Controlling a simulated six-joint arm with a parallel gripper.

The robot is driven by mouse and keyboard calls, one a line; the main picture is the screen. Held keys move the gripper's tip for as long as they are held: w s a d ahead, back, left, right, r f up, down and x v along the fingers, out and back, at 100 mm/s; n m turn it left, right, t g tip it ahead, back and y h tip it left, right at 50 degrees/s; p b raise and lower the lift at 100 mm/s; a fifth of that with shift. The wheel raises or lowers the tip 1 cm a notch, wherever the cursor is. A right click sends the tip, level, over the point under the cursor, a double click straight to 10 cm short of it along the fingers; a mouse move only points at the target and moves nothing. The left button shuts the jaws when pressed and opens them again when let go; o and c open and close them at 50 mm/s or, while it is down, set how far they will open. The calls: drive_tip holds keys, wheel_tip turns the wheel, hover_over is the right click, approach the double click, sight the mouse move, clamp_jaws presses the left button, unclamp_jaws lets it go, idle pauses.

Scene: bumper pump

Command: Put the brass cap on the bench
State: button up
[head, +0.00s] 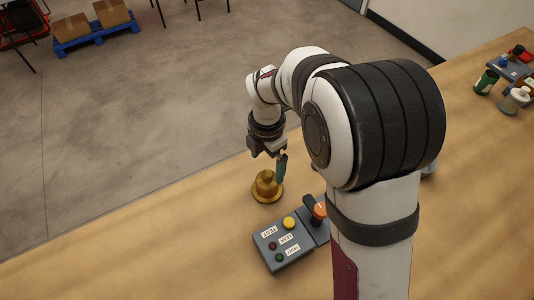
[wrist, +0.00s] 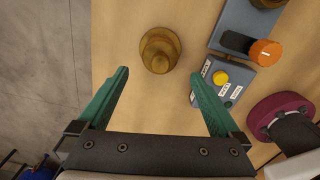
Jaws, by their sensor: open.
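The brass cap (head: 267,186) stands on the wooden bench (head: 190,228), left of a grey control box in the head view. In the wrist view the brass cap (wrist: 160,50) lies ahead of the fingertips, roughly midway between their lines and touching neither. My gripper (head: 268,160) is just above and behind the cap in the head view. In the wrist view my gripper (wrist: 164,72) has its two green fingers wide apart with nothing between them.
A grey control box (head: 282,246) with a yellow button and labels sits close to the cap. An orange knob (wrist: 264,53) on a dark lever stands beside it. Spools (head: 514,100) lie at the far right. The bench's left front is clear.

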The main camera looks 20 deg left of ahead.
drive_tip(key=s+d+r+m, duration=0.4)
drive_tip(key=d+r+m, duration=0.4)
drive_tip(key=r+m, duration=0.2)
drive_tip(key=s+d+m+y, duration=0.1)
drive_tip(key=s+d+m, duration=0.3)
drive_tip(key=s+m, duration=0.4)
drive_tip(key=s+d+m, duration=0.5)
drive_tip(key=s+m, duration=0.4)
drive_tip(key=m, duration=0.7)
drive_tip(key=shift+y, duration=0.4)
